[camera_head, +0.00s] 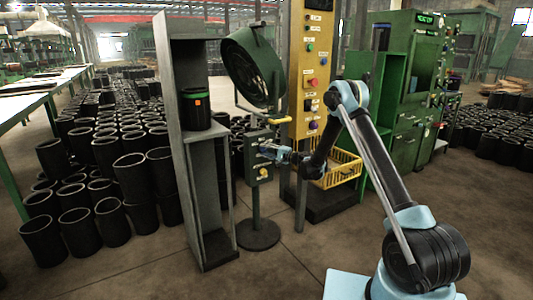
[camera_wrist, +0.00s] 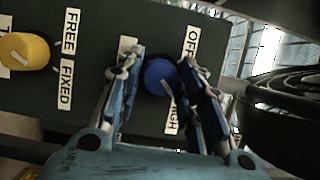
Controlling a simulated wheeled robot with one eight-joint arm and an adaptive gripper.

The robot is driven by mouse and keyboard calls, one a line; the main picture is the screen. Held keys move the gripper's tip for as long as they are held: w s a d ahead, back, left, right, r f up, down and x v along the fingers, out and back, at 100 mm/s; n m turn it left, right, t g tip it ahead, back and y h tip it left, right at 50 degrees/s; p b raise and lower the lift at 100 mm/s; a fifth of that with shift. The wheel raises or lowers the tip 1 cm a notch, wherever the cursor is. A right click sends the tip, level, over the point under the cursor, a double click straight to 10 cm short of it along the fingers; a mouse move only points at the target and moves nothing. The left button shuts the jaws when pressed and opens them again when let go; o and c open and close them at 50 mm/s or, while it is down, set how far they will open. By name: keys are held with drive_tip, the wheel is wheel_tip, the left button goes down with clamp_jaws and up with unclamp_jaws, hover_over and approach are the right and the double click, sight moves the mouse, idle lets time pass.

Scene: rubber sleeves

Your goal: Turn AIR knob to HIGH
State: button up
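The dark control box (camera_head: 258,168) stands on a post under the large green fan. In the wrist view, a round blue knob (camera_wrist: 158,77) sits on its dark panel. White labels OFF (camera_wrist: 191,41) and HIGH (camera_wrist: 172,115) are beside it; another label, at the knob's upper left, is mostly hidden by a finger. A pale pointer mark on the knob faces its lower right, towards HIGH. My gripper (camera_wrist: 160,78) has one finger on each side of the knob, with a narrow gap visible on the left. Contact on the right cannot be told. In the head view my gripper (camera_head: 268,148) is at the box front.
A yellow knob (camera_wrist: 24,51) with labels FREE and FIXED is left on the panel. A grey shelf (camera_head: 195,150) stands left of the box. A yellow control column (camera_head: 308,70) and yellow basket (camera_head: 340,170) are close behind my arm. The floor in front is clear.

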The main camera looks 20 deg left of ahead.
drive_tip(key=shift+o, duration=1.4)
drive_tip(key=shift+w+d+f, duration=0.1)
drive_tip(key=v, duration=1.2)
